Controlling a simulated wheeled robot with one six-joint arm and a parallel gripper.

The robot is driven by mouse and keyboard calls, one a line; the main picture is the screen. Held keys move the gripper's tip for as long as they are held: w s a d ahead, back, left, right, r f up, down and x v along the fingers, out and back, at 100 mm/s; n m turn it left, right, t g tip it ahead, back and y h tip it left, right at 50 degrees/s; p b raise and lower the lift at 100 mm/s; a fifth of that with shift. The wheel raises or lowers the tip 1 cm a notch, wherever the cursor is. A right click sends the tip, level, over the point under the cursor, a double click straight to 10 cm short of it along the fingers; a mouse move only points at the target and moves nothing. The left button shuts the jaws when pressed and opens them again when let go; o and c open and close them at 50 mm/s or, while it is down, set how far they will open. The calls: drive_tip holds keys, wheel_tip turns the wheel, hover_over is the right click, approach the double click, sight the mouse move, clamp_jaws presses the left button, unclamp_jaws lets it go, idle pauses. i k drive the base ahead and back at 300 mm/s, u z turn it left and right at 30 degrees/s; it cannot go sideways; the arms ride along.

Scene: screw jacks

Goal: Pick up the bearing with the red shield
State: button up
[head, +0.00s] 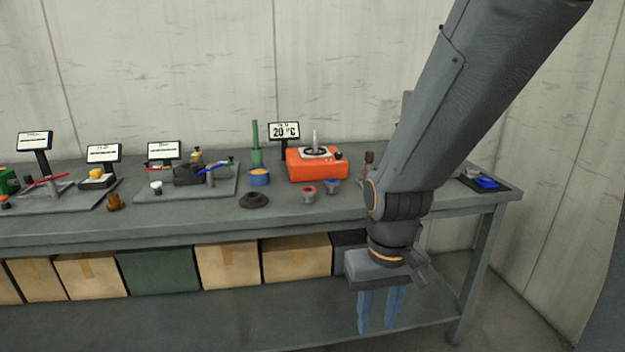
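A small grey ring-shaped part with a red face (308,192), which looks like the red-shield bearing, sits on the grey workbench (440,212) near its front edge. A similar part with a blue face (332,185) stands just right of it. My gripper (377,328) points down in front of the bench's front edge, to the right of both parts and below the top in the picture. Its two blue fingers are apart with nothing seen between them. The bearing's details are too small to make out.
An orange heater box (318,172) stands behind the parts, by a 20 °C display (284,131). A dark ring (254,201) and blue cup (260,178) are to the left. A brown-topped tool (369,160) stands near my arm. Boxes (297,256) fill the lower shelf.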

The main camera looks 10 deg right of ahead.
sight(307, 190)
drive_tip(key=k, duration=1.3)
drive_tip(key=u, duration=0.5)
drive_tip(key=i, duration=0.6)
drive_tip(key=u, duration=0.45)
drive_tip(key=i, duration=1.4)
drive_tip(key=z, duration=0.8)
